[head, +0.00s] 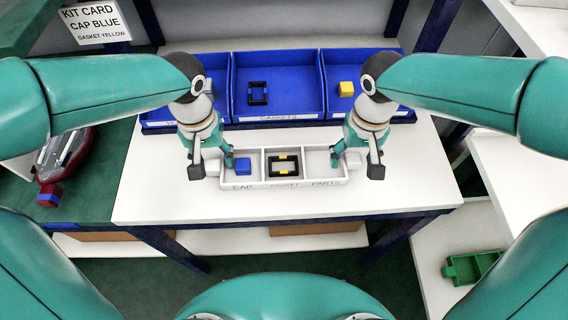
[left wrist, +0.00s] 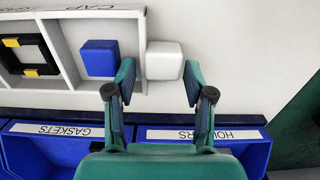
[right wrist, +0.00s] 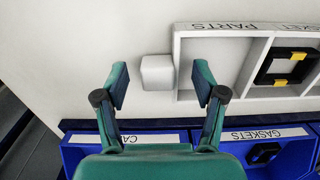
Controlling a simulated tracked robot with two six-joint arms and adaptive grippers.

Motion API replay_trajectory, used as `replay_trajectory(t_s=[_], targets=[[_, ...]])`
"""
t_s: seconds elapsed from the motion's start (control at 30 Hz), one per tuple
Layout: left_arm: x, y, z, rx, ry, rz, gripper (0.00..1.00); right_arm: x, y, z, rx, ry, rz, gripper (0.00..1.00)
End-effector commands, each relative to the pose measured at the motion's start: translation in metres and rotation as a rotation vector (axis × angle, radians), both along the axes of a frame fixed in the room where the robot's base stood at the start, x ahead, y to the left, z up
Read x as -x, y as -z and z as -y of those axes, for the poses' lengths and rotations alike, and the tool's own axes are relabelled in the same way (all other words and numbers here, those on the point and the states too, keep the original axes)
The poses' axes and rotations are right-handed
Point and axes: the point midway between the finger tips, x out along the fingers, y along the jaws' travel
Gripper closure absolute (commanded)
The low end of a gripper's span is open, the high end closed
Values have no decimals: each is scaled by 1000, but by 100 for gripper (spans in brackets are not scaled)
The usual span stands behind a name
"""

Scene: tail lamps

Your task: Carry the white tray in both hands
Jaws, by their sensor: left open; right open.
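The white tray (head: 322,166) lies on the white table, with compartments lettered CAP, GASKET and PARTS. A blue cap (head: 242,165) sits in the CAP compartment, and a black gasket with yellow marks (head: 284,166) in the GASKET one; PARTS is empty. A white block handle sticks out at each end. My left gripper (head: 212,166) is open at the left handle, which shows between its fingers in the left wrist view (left wrist: 163,60). My right gripper (head: 356,165) is open at the right handle, which shows between its fingers in the right wrist view (right wrist: 157,72). Neither grips.
Blue bins (head: 278,118) stand behind the tray; one holds a black gasket (head: 258,93), another a yellow block (head: 346,88). A kit card (head: 96,22) reads CAP BLUE, GASKET YELLOW. The tabletop in front of the tray is clear. A green container (head: 472,267) is low at right.

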Motion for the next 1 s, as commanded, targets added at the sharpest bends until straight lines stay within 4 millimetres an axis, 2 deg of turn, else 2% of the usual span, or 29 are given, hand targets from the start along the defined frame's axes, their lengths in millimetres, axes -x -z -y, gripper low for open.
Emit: replay_trajectory(t_s=[0.17, 0.47, 0.77, 0.8, 0.9, 1.0], targets=[[1, 10, 0, 0, 0, -2, 47, 1, 10, 0, 0, 0, -2, 30], [0, 11, 0, 1, 0, 0, 47, 0, 11, 0, -1, 0, -1, 30], [0, 11, 0, 1, 0, 0, 97, 0, 11, 0, 0, 0, -1, 80], [0, 11, 0, 1, 0, 0, 100, 0, 11, 0, 0, 0, -1, 87], [0, 11, 0, 1, 0, 0, 100, 0, 11, 0, 0, -1, -1, 100], [0, 11, 0, 1, 0, 0, 100, 0, 11, 0, 0, -1, -1, 100]])
